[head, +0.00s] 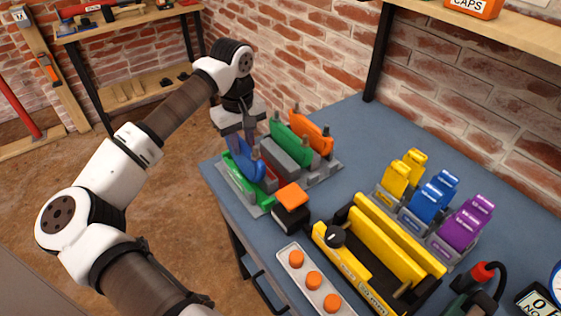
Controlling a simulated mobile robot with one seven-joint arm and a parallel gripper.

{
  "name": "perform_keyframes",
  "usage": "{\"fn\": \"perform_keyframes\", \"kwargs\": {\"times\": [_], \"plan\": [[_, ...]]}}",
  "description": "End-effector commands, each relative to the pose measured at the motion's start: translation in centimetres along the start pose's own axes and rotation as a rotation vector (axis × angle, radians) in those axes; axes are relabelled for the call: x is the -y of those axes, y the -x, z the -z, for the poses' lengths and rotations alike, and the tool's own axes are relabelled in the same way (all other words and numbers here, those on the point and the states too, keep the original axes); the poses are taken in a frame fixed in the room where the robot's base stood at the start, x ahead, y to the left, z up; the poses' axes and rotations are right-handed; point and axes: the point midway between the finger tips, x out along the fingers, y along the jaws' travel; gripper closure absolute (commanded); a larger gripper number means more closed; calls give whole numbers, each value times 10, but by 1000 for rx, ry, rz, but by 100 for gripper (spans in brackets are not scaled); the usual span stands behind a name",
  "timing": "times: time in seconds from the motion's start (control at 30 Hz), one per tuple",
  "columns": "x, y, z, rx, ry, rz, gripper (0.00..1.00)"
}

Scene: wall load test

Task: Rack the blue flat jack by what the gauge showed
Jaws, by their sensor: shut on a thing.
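The blue flat jack (249,168) stands upright at the left end of the table, within or just above a green-edged rack (262,209). I cannot tell whether its bottom rests in the rack. My gripper (245,148) points down from above and is shut on the blue flat jack's upper part. A red part (268,181) shows just right of the jack. A green flat jack (291,140) and an orange flat jack (311,132) stand behind it to the right in grey holders. A dial (557,283) is cut off at the right edge, its reading not visible.
A black block with an orange top (291,195) sits close to the rack. A yellow fixture (384,250) and a tray with orange buttons (313,280) stand nearer. Yellow, blue and purple pieces (430,200) stand right. The back of the blue table (350,115) is clear.

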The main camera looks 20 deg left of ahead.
Motion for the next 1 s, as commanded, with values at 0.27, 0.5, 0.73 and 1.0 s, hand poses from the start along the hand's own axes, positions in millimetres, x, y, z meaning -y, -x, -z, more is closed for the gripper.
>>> {"fn": "perform_keyframes", "kwargs": {"times": [0.27,0.5,0.73,1.0], "plan": [[0,-5,0,-1,0,-1,100],[0,-5,0,-1,0,-1,100],[0,-8,0,-1,0,-1,100],[0,-16,0,-1,0,-2,100]]}}
